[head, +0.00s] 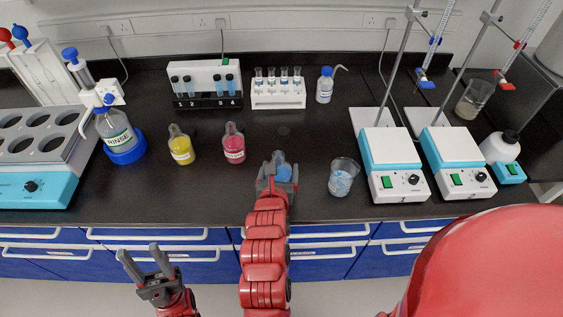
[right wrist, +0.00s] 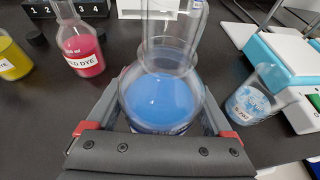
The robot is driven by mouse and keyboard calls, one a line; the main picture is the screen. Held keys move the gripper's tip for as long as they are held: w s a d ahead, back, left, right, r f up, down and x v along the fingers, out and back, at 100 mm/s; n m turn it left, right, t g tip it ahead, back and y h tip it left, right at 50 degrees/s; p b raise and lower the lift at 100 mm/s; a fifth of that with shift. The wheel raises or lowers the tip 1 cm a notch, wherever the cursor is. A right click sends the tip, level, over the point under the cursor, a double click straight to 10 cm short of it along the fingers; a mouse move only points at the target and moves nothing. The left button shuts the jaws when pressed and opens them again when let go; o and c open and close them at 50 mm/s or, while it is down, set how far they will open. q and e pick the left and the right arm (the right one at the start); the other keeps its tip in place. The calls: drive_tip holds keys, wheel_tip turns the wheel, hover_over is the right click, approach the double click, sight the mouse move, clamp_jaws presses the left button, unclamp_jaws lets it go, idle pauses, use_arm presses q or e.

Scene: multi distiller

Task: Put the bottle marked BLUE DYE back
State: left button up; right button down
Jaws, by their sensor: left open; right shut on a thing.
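The blue dye bottle is a clear round flask with blue liquid (right wrist: 160,100). In the head view its blue body (head: 282,171) shows at the tip of my right arm. My right gripper (head: 277,184) is shut around the flask, one finger on each side. Its label is mostly hidden, and I cannot tell whether its base touches the bench. A yellow dye flask (head: 181,149) and a red dye flask (head: 234,149) stand in a row to its left. My left gripper (head: 147,262) is open and empty, low in front of the bench.
A beaker with bluish contents (head: 342,178) stands close right of the blue flask. Behind are a tube rack (head: 278,99), a wash bottle (head: 325,86) and a numbered tube stand (head: 208,101). Stirrer hotplates (head: 392,150) stand right. Bench between red flask and blue flask is clear.

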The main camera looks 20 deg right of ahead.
drive_tip(key=shift+s+d+m+h, duration=0.15)
drive_tip(key=shift+s+m+h, duration=0.2)
drive_tip(key=shift+s, duration=0.65)
drive_tip(key=shift+d, duration=0.15)
drive_tip(key=w+d+p, duration=0.1)
drive_tip(key=w, duration=0.4)
drive_tip(key=w+d+f+p, duration=0.1)
drive_tip(key=w+d, duration=0.1)
drive_tip(key=w, duration=0.2)
drive_tip(key=w+d, duration=0.2)
drive_tip(key=w, duration=0.3)
drive_tip(key=shift+w+d+f+p, duration=0.25)
drive_tip(key=shift+w+f+p, duration=0.05)
drive_tip(key=shift+p, duration=0.1)
wheel_tip(320, 180, down, 3)
drive_tip(key=shift+r+p, duration=0.1)
drive_tip(key=shift+p, duration=0.25)
drive_tip(key=shift+f, duration=0.3)
drive_tip(key=shift+f, duration=0.2)
unclamp_jaws()
